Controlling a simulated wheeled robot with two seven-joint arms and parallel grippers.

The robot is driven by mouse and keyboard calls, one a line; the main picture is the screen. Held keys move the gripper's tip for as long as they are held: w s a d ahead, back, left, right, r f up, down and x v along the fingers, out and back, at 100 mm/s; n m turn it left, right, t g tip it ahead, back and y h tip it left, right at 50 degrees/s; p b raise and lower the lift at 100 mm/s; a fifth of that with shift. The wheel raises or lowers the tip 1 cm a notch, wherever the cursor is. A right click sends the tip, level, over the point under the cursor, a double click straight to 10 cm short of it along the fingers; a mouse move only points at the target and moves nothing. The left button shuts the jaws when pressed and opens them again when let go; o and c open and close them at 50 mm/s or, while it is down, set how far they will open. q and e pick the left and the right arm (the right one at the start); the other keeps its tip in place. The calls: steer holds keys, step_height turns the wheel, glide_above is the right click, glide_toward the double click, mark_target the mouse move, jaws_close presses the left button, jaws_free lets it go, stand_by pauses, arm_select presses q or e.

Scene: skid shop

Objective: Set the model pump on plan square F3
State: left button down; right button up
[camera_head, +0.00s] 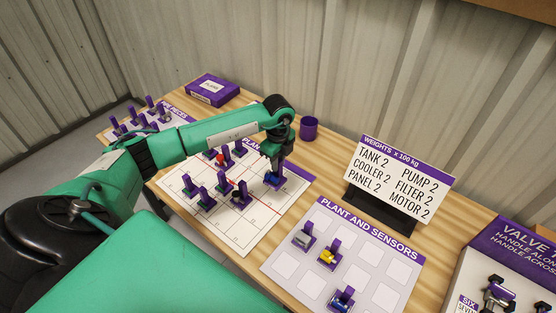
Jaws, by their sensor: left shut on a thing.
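My left gripper (273,164) points down over the right part of the white plan sheet (240,237) and is shut on a small model with a blue body and purple parts, taken as the model pump (274,181). The model is at or just above the sheet; I cannot tell if it touches. The plan sheet has a grid with red lines, and its square labels are too small to read. Several purple-handled models, one of them the red-topped piece (220,159), stand on its left and middle squares. My right gripper is not in view.
The plant and sensors board (290,262) at the front right holds a grey, a yellow and a blue model. A weights sign (400,178), purple cup (308,128) and purple box (212,89) stand behind. More pieces stand at far left. The sheet's front squares are clear.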

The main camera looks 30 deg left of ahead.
mark_target(278, 177)
arm_select(q)
steer(key=shift+f+b, duration=1.35)
steer(key=shift+f, duration=0.8)
steer(key=shift+f, duration=0.1)
steer(key=shift+f+b, duration=1.2)
steer(key=shift+f, duration=0.5)
steer(key=shift+f+b, duration=0.45)
steer(key=shift+f, duration=0.25)
steer(key=c, duration=1.2)
jaws_free()
steer(key=shift+r, duration=0.25)
steer(key=shift+r+p, duration=0.35)
steer(key=shift+p, duration=0.1)
steer(key=shift+r, duration=0.15)
